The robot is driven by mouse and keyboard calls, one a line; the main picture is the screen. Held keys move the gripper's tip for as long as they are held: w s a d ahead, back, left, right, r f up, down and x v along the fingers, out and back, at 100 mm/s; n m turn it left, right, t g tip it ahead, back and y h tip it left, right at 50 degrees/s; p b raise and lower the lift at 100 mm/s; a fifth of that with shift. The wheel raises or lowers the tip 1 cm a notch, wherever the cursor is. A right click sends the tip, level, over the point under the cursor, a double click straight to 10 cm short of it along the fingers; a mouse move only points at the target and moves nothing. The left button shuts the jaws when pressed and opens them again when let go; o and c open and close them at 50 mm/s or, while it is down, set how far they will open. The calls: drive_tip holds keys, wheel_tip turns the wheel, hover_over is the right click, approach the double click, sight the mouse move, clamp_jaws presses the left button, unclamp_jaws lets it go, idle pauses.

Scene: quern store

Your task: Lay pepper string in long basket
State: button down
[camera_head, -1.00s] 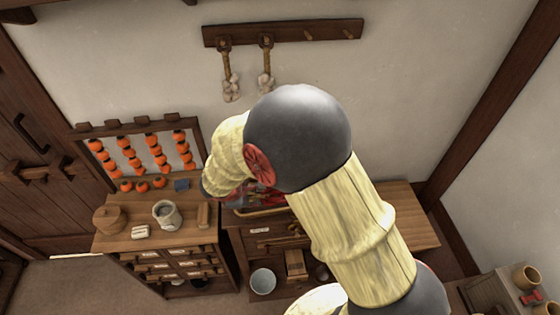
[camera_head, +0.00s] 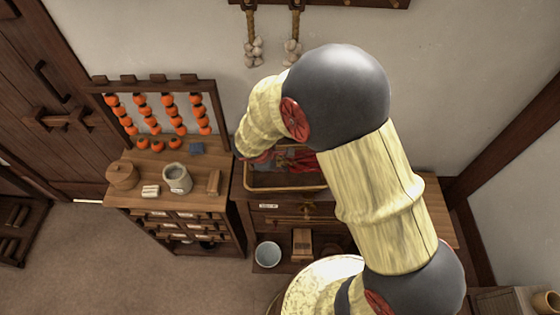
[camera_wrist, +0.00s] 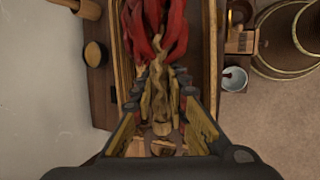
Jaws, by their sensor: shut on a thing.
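The pepper string (camera_wrist: 158,30) is a bunch of red peppers on a twisted straw cord in the wrist view. My gripper (camera_wrist: 162,100) is shut on the cord, and the peppers extend away beyond the fingertips. The long basket (camera_wrist: 213,50) has its rim running along both sides of the peppers, so they are over or inside it; their exact height is unclear. In the head view the basket (camera_head: 285,187) sits on a wooden counter, with some red of the peppers (camera_head: 304,160) within its outline. My arm hides most of the gripper there.
Garlic bunches (camera_head: 291,52) hang on the wall above. A white bucket (camera_head: 268,254) stands below the counter.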

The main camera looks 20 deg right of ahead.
drive_tip(key=shift+f+b, duration=3.65)
drive_tip(key=shift+f, duration=0.8)
drive_tip(key=c, duration=1.7)
unclamp_jaws()
drive_tip(key=shift+c, duration=0.2)
drive_tip(key=shift+o, duration=0.4)
drive_tip(key=o, duration=0.6)
drive_tip(key=shift+c, duration=0.2)
drive_tip(key=shift+s+f, duration=0.1)
